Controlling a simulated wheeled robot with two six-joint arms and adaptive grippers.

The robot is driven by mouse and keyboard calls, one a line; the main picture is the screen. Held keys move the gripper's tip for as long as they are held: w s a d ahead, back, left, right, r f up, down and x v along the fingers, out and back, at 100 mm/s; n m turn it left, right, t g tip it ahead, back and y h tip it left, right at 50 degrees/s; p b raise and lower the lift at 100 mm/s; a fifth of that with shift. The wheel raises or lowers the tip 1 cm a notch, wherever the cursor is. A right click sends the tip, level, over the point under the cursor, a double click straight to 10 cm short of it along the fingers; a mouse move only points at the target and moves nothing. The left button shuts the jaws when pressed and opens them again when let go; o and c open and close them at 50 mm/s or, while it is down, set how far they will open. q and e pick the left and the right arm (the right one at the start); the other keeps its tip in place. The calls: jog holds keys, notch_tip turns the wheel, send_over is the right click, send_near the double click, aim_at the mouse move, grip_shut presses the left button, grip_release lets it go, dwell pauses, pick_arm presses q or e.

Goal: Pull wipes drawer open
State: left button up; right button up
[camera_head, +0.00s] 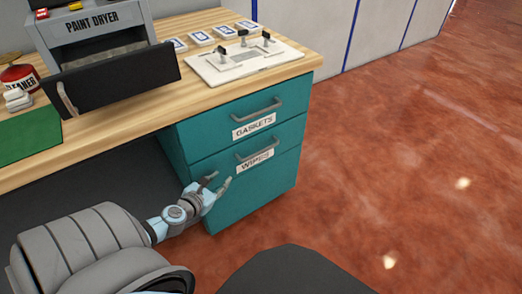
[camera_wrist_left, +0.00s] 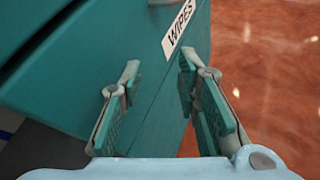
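The wipes drawer (camera_head: 222,192) is the lower teal drawer under the wooden worktop. It looks shut, with a white WIPES label (camera_head: 255,162) and a grey bar handle (camera_head: 258,147) above the label. My left gripper (camera_head: 221,183) is open and empty in front of the drawer, below and left of the handle. In the left wrist view the two fingers (camera_wrist_left: 160,75) are spread apart, with the WIPES label (camera_wrist_left: 178,28) beyond them. A bit of the grey handle (camera_wrist_left: 164,3) shows at the top edge, outside the fingers. My right gripper is not in view.
The gaskets drawer (camera_head: 217,136), above the wipes drawer, looks shut and has its own handle (camera_head: 262,111). The worktop (camera_head: 190,92) holds a paint dryer (camera_head: 95,28) with its dark front flap lowered, and a white fixture board (camera_head: 243,62). The reddish floor (camera_head: 400,150) at right is clear.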

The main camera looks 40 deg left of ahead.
pick_arm(q)
jog(key=w+d+r+m+t+h+b, duration=0.2)
jog(key=w+d+r+m+h, duration=0.15)
jog(key=m, duration=0.75)
send_near(261, 151)
jog(key=shift+y, duration=0.45)
jog(key=x, duration=0.4)
jog(key=shift+w+d+f, duration=0.15)
jog(key=shift+w+f, duration=0.05)
jog(key=shift+f, duration=0.05)
jog(key=b+x, duration=0.1)
jog(key=x, duration=0.4)
jog(key=shift+f, duration=0.1)
jog(key=shift+w, duration=0.5)
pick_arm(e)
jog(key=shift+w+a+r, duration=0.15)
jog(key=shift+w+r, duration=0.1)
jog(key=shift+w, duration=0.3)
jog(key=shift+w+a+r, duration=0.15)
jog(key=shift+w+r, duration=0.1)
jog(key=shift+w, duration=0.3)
pick_arm(q)
jog(key=shift+c, duration=0.4)
grip_shut()
